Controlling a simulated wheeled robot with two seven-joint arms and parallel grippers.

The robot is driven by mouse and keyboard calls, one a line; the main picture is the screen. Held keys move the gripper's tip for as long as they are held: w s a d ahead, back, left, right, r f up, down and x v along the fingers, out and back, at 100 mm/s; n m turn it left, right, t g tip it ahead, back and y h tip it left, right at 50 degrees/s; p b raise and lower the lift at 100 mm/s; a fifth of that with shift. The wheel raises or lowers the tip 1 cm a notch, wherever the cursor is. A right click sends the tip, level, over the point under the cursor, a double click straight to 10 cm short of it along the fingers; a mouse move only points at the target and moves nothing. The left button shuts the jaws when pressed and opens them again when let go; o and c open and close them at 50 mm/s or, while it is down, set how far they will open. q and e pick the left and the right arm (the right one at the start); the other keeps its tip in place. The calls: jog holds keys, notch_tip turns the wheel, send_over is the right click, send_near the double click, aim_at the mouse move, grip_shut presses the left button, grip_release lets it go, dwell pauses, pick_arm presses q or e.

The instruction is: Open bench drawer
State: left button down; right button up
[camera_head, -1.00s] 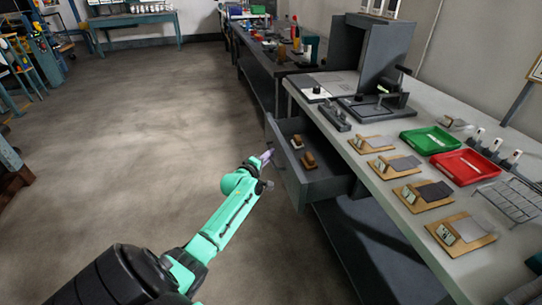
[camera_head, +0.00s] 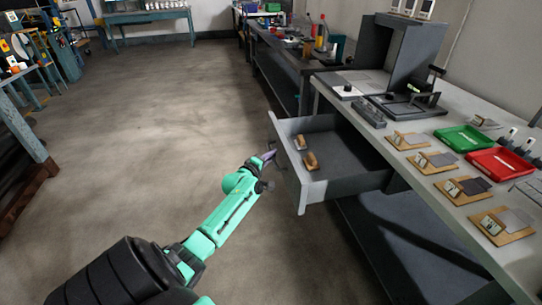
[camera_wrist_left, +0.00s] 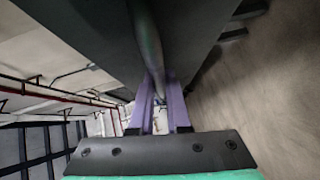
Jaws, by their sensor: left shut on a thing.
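The grey bench drawer (camera_head: 347,153) sticks well out of the bench on its left side, with its inside showing. My left gripper (camera_head: 268,156) is at the outer face of the drawer front. In the left wrist view my purple fingers (camera_wrist_left: 160,85) are shut on a round bar handle (camera_wrist_left: 147,40), which runs along the dark drawer front (camera_wrist_left: 205,35). The far end of the handle is hidden behind the fingers. My right gripper is not in view.
Two small wooden-based items (camera_head: 310,161) lie in the drawer near its front. The bench top (camera_head: 405,160) carries a green tray (camera_head: 464,139), a red tray (camera_head: 500,161) and several wooden boards. The floor (camera_head: 150,130) left of the drawer is clear.

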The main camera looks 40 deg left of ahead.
pick_arm(q)
jog(key=shift+d+f, duration=0.1)
jog(key=shift+f, duration=0.1)
jog(key=c, duration=0.9)
grip_release()
jog(key=shift+r, duration=0.1)
jog(key=shift+s+r, duration=0.1)
jog(key=shift+s, duration=0.25)
jog(key=p+v, duration=0.3)
jog(key=v, duration=1.1)
jog(key=shift+w, duration=0.1)
